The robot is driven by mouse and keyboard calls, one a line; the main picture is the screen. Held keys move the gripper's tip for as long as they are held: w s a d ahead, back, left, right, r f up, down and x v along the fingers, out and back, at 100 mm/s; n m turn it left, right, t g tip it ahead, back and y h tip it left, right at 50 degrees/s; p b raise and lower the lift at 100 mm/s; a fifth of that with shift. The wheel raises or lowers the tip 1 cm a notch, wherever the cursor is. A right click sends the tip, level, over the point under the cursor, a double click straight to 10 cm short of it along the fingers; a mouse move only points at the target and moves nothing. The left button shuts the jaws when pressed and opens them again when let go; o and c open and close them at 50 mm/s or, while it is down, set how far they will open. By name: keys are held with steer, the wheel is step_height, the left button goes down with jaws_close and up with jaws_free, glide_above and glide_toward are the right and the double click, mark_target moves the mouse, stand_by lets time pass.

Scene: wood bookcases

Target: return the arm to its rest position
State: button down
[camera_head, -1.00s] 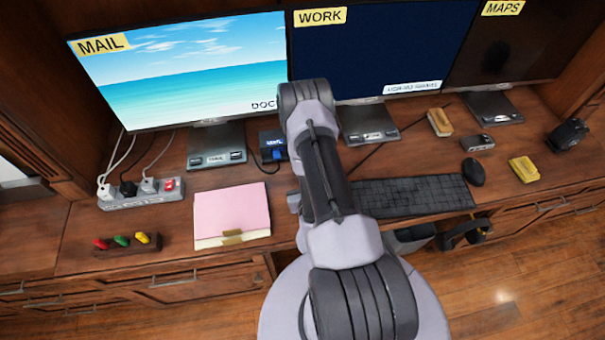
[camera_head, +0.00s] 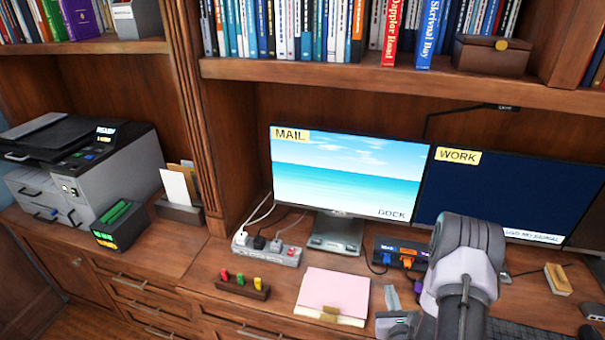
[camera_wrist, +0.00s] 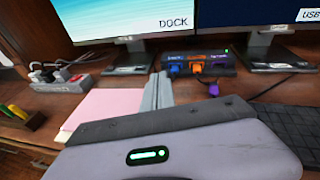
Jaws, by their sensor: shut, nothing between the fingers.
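My arm rises at the lower right of the head view, bent, with its purple-grey elbow in front of the WORK monitor (camera_head: 500,190). My gripper (camera_head: 391,297) is low over the desk, just right of the pink folder (camera_head: 335,292). In the wrist view its two grey fingers (camera_wrist: 158,92) are together with nothing between them. They point towards the dock (camera_wrist: 222,64), which has blue and orange plugs in it. A purple plug (camera_wrist: 213,89) on a cable lies in front of the dock. Part of the arm is cut off by the lower picture edge.
The MAIL monitor (camera_head: 345,178) stands behind the dock. A power strip (camera_head: 267,249) and a block with coloured pieces (camera_head: 243,286) are left of the folder. A keyboard (camera_wrist: 292,125) lies right. A printer (camera_head: 90,170) stands far left; a bookshelf (camera_head: 340,75) hangs above.

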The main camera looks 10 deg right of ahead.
steer(key=w+a+r+n+t+y, duration=0.2)
steer(key=w+a+r+n+y, duration=0.1)
steer(key=w+a+r+y, duration=0.25)
steer(key=s+a+r+n+g+y+b, duration=0.1)
steer(key=s+a+r+n+g+y, duration=0.15)
steer(key=a+r+n+y, duration=0.65)
steer(key=s+a+r+n+g+y+b, duration=0.1)
steer(key=a+r+n+g+y, duration=0.2)
steer(key=a+r, duration=0.75)
steer(key=s+a+n+g, duration=0.9)
steer(key=s+a+n, duration=0.2)
steer(key=s, duration=0.3)
steer(key=s+d+f+n+h+b, duration=0.2)
steer(key=s+d+n+h, duration=0.25)
steer(key=s+h, duration=0.3)
steer(key=d+r+n+t+h, duration=0.3)
steer(key=d, duration=0.3)
steer(key=shift+s, duration=0.2)
